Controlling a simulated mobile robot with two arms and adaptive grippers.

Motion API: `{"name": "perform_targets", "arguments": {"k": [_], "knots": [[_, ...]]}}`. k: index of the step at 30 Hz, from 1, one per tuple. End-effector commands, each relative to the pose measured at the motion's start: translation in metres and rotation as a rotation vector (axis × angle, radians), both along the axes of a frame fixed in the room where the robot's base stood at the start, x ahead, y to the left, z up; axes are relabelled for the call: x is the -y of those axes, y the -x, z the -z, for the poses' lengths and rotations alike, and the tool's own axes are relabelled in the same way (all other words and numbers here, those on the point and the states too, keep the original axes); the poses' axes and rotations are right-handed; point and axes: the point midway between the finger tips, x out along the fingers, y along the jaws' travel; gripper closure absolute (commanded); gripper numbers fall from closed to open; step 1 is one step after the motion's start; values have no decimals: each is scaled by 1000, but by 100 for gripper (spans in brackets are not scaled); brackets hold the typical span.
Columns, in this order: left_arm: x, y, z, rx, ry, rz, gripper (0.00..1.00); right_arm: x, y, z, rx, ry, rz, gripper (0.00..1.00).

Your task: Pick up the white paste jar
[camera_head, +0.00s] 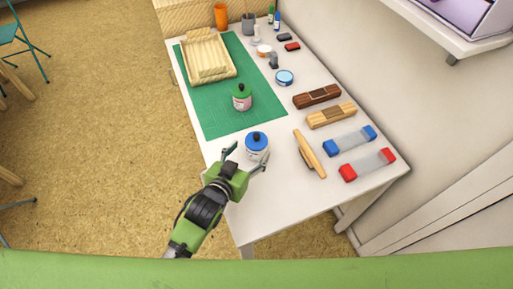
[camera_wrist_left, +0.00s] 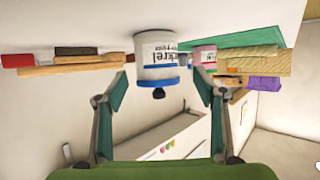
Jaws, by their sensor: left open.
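The white paste jar (camera_head: 256,151) has a blue lid and stands upright on the white table, just off the near edge of the green mat. My left gripper (camera_head: 247,158) is open at the jar's near side, its fingers spread to either side of it. In the left wrist view, which shows the scene upside down, the white jar (camera_wrist_left: 157,50) with dark lettering sits between and beyond the open fingers of my left gripper (camera_wrist_left: 160,85). I cannot tell whether a finger touches it. My right gripper is not in view.
A green-lidded jar (camera_head: 241,101) stands on the green mat (camera_head: 215,122), near a wooden tray (camera_head: 208,58). A wooden tool (camera_head: 309,153) lies right of the white jar. Beyond it are a blue-ended case (camera_head: 349,141) and a red-ended one (camera_head: 367,164). The table front is clear.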

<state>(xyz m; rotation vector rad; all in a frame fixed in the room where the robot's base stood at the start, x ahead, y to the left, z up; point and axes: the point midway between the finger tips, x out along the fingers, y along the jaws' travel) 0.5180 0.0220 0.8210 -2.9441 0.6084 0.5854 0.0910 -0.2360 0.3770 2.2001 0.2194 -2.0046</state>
Motion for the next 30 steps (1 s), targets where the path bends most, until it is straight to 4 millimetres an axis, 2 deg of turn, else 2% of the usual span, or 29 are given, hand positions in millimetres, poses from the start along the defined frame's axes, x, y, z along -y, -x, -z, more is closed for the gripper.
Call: {"name": "perform_targets", "arguments": {"k": [5, 15, 24, 30], "knots": [[6, -10, 3, 0, 1, 0, 36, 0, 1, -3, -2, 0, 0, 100], [24, -42, 17, 0, 0, 1, 36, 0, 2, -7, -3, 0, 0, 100], [25, -44, 19, -1, 0, 1, 36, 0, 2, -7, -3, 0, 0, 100], [24, -44, 19, -1, 0, 0, 84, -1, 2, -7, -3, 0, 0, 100]]}}
